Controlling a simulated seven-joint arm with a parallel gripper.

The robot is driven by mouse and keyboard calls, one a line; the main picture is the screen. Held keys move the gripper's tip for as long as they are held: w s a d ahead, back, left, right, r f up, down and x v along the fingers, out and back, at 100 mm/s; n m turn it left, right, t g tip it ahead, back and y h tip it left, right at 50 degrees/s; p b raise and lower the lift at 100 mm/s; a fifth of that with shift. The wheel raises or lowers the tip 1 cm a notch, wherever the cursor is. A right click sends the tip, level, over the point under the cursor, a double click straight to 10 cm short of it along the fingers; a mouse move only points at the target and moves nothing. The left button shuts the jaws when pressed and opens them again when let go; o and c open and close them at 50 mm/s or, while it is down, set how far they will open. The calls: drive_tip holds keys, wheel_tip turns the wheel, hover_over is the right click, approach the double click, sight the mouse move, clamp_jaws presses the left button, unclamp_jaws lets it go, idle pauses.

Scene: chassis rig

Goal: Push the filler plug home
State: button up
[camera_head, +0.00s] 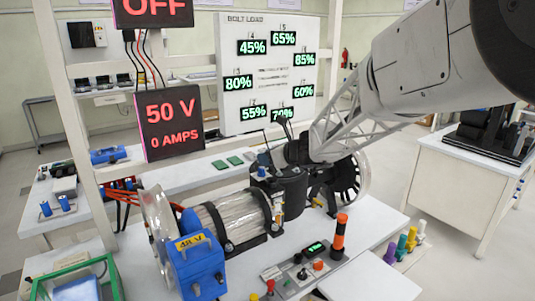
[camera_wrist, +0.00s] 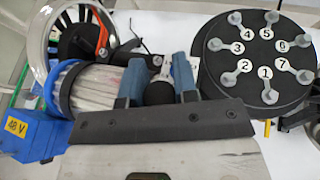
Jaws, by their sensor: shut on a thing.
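My gripper (camera_wrist: 157,82) shows in the wrist view, its two blue fingers on either side of a dark rounded thing (camera_wrist: 159,92). This looks like the filler plug, and my gripper is shut on it. Its lower end and any filler opening are hidden, so I cannot tell how deep it sits. In the head view my gripper (camera_head: 268,166) is at the black drum housing (camera_head: 280,195) on the chassis rig, and the plug cannot be made out there.
A black disc with numbered bolts (camera_wrist: 262,62) lies close right of the fingers. Left are a ribbed cylinder (camera_head: 232,220), a clear wheel (camera_head: 155,215) and a blue 48 V box (camera_head: 195,265). Coloured pegs (camera_head: 410,240) stand at right. A display (camera_head: 168,120) reads 50 V, 0 AMPS.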

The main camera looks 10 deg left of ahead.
drive_tip(key=shift+f, duration=1.15)
drive_tip(key=shift+f, duration=1.55)
idle(1.6)
drive_tip(key=o, duration=1)
drive_tip(key=v, duration=0.7)
drive_tip(key=shift+s+d+r, duration=0.15)
drive_tip(key=shift+s+d, duration=0.05)
drive_tip(key=shift+d, duration=0.1)
